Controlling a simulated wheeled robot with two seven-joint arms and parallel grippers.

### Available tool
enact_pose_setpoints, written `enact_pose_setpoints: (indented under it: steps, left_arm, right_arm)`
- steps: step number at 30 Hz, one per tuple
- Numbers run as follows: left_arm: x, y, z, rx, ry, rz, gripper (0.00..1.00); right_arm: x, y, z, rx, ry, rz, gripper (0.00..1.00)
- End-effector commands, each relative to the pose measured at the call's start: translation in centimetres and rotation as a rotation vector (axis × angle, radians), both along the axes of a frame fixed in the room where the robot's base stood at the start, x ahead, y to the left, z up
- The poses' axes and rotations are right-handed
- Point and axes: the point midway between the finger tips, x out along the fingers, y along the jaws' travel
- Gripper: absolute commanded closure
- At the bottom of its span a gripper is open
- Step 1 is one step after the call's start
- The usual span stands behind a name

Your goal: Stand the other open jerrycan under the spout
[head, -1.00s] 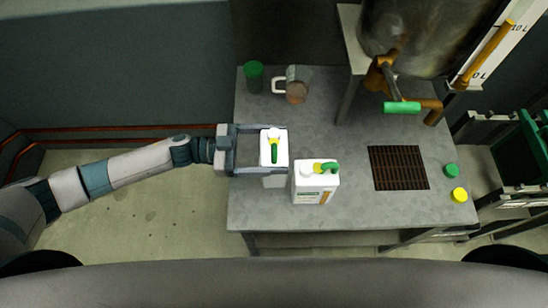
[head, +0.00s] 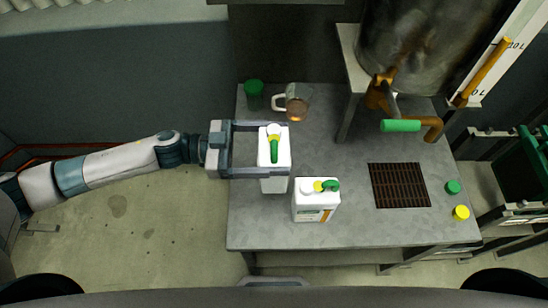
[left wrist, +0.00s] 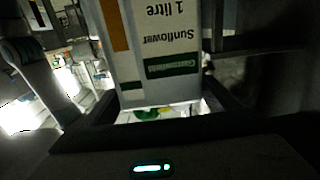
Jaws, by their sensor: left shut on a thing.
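My left gripper (head: 288,150) is shut on a white jerrycan (head: 274,185) with a green handle, held upright over the table's left part. In the left wrist view the jerrycan (left wrist: 160,45) fills the space between the fingers, its Sunflower 1 litre label upside down. I cannot tell how far its base is from the table. A second white jerrycan (head: 316,208) with a green handle stands just right and nearer. The spout (head: 434,130), a brown bent pipe beside a green-gripped lever (head: 401,125), hangs from the metal tank. No jerrycan is under it. My right gripper is not seen.
A dark grate (head: 400,186) is set in the grey table (head: 350,228) below the spout. A green cap (head: 453,187) and yellow cap (head: 461,213) lie right of it. A green cup (head: 253,92) and a glass jug (head: 297,102) stand at the back left. The tank (head: 415,40) stands on a raised support.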

Motion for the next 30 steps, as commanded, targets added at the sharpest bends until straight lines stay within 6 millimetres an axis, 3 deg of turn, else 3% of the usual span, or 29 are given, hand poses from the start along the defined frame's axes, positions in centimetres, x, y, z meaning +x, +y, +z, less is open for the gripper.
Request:
enact_pose_setpoints:
  steps: [6, 12, 19, 30]
  left_arm:
    - [0.0, 0.0, 4.9, -0.002, -0.007, -0.003, 0.81]
    - [0.0, 0.0, 7.8, -0.002, -0.004, -0.002, 0.81]
    - [0.0, 0.0, 9.2, -0.002, -0.002, -0.001, 0.81]
    - [0.0, 0.0, 9.4, -0.002, -0.001, -0.001, 0.81]
  right_arm:
    - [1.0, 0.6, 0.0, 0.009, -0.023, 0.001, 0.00]
    - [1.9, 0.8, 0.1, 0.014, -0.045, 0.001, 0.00]
    - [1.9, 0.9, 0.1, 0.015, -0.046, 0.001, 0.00]
    - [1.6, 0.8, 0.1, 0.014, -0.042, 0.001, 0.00]
